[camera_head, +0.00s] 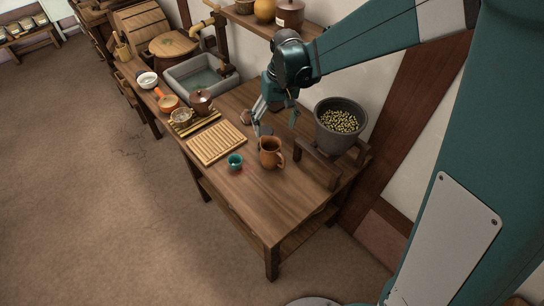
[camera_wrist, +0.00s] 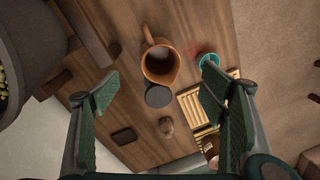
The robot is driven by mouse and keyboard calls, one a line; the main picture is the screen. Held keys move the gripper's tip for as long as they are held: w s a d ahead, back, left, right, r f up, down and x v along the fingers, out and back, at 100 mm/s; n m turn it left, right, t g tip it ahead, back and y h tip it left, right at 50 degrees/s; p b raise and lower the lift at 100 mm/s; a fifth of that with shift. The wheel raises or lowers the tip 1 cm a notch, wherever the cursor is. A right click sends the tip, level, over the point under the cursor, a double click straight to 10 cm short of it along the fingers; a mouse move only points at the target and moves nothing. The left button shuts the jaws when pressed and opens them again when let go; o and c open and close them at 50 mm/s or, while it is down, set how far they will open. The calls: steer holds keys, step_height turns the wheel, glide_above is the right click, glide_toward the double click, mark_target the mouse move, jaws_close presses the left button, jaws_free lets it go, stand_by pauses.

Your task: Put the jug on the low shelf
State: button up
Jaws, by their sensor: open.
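The jug (camera_head: 270,153) is brown-orange, with a handle on its right, and stands upright on the wooden table (camera_head: 268,205). In the wrist view the jug (camera_wrist: 160,66) shows its open mouth, beyond the fingertips. My gripper (camera_head: 276,121) is open and empty above the table, just behind the jug and apart from it. Its two spread fingers (camera_wrist: 160,92) also show in the wrist view. A low shelf board (camera_head: 303,232) shows under the table's right end, mostly hidden by the tabletop.
A teal cup (camera_head: 235,161) stands left of the jug, near a slatted mat (camera_head: 216,144). A grey pot of pale grains (camera_head: 341,125) stands on a wooden stand at right. A dark disc (camera_wrist: 158,96) and a small brown object (camera_wrist: 166,126) lie near the jug. The table's front is clear.

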mark_target(262, 158)
steer(key=s+a+f+n+t+h+b, duration=0.1)
steer(key=n+h, duration=0.2)
steer(key=n, duration=0.1)
steer(key=s+a+f+n+t+h+b, duration=0.1)
steer(key=f+n+h, duration=0.1)
steer(key=n+h, duration=0.1)
steer(key=s+a+f+n+t+h+b, duration=0.1)
steer(key=f+n+t+h+b, duration=0.1)
steer(key=n, duration=0.3)
steer(key=shift+a+n+h, duration=0.2)
steer(key=shift+n+h, duration=0.2)
steer(key=s+a+r+n+t+h+b, duration=0.2)
steer(key=s+a+r+n+t+h, duration=0.15)
steer(key=a+n+t, duration=0.2)
steer(key=shift+n+g, duration=0.35)
steer(key=shift+g, duration=0.1)
steer(key=f, duration=1.2)
steer(key=shift+w+a+f, duration=0.15)
steer(key=shift+w+f, duration=0.05)
steer(key=shift+w, duration=0.1)
